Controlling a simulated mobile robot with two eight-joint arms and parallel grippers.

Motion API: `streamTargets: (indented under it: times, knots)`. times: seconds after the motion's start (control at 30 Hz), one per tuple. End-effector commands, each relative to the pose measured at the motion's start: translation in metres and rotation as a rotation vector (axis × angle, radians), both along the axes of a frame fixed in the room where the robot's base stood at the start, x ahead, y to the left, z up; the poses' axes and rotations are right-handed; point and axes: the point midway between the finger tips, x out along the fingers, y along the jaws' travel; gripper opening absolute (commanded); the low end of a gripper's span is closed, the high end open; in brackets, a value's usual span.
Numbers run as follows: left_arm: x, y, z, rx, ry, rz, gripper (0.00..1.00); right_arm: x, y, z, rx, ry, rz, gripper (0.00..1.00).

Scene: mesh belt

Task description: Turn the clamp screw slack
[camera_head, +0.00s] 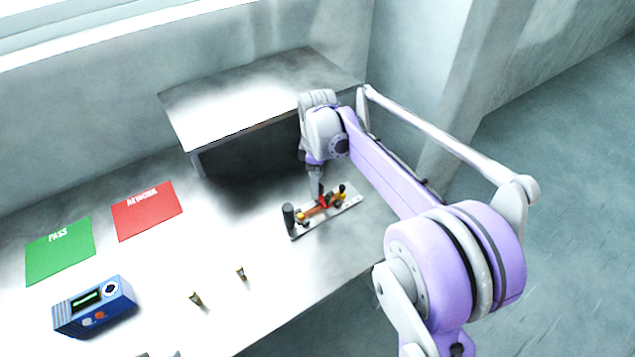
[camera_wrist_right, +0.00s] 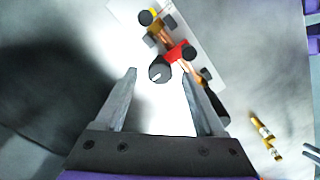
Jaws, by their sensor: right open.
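A clamp with a red body (camera_wrist_right: 180,53) sits on a pale plate (camera_wrist_right: 203,22) in the right wrist view. Its dark round screw knob (camera_wrist_right: 159,70) has a white line across it. The red clamp also shows small in the head view (camera_head: 322,201), partly behind my gripper. My right gripper (camera_wrist_right: 158,72) is open, its fingers apart, with the knob lying between and beyond their tips in the picture. I cannot tell contact. Two small grey tips at the bottom edge of the head view may be my left gripper; its state is unclear.
A black cylinder (camera_head: 289,215) stands at the plate's left end. Two brass pieces (camera_head: 195,299) (camera_head: 241,273), a blue device (camera_head: 94,308), a green PASS mat (camera_head: 60,252) and a red REWORK mat (camera_head: 147,211) are leftward. A raised metal shelf (camera_head: 255,95) stands behind. Bare table lies between.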

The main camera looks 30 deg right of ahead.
Motion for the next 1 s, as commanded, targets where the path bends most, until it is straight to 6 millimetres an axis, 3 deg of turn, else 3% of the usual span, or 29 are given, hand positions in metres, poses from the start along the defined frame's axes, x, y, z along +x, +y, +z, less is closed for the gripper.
streamTargets:
  times: [0.3,0.5,1.0]
  knots:
    - [0.002,0.000,0.006,0.000,-0.003,0.000,0.50,0.000,0.000,0.064,0.000,0.000,0.000,0.71]
    - [0.002,0.000,0.008,0.000,-0.004,0.000,0.50,0.000,0.000,0.090,0.000,0.000,0.000,0.71]
    - [0.002,0.000,0.008,0.000,-0.004,0.000,0.50,0.000,0.000,0.097,0.000,0.000,0.000,0.71]
